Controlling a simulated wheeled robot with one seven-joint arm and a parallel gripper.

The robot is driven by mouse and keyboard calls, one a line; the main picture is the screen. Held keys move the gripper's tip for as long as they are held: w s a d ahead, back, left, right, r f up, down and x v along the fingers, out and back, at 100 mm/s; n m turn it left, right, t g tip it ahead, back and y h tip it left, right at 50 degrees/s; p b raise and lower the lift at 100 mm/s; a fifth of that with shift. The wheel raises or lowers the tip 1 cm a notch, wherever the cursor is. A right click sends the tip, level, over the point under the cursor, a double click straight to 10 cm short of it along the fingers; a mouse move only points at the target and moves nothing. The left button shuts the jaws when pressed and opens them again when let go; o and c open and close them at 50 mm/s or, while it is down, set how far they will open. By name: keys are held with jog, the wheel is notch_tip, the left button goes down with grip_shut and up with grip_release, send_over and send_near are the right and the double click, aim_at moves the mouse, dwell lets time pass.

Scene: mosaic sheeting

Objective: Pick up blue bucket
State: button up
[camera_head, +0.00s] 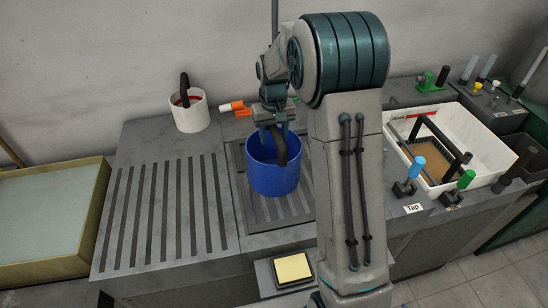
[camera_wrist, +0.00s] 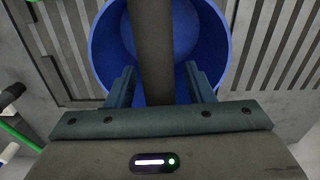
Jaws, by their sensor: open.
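The blue bucket (camera_head: 273,178) stands upright on the slotted grey drain board, in the middle of the head view. A dark upright handle (camera_head: 282,146) rises from it. My gripper (camera_head: 276,126) is right above the bucket, pointing down. In the wrist view the bucket (camera_wrist: 214,42) fills the top middle, and the dark handle (camera_wrist: 153,45) runs between the two open fingers of my gripper (camera_wrist: 160,82). The fingers stand apart on either side of the handle. I cannot tell whether either finger touches it. Part of the bucket's rim is hidden behind the handle.
A white bucket (camera_head: 190,113) with a dark handle stands at the back left. An orange and white object (camera_head: 236,108) lies behind the blue bucket. A white basin (camera_head: 455,128) with taps is at the right. A yellow sponge (camera_head: 293,268) lies in front. The slotted left board is clear.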

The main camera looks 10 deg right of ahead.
jog(key=shift+c, duration=0.3)
grip_shut()
jog(key=shift+r, duration=0.2)
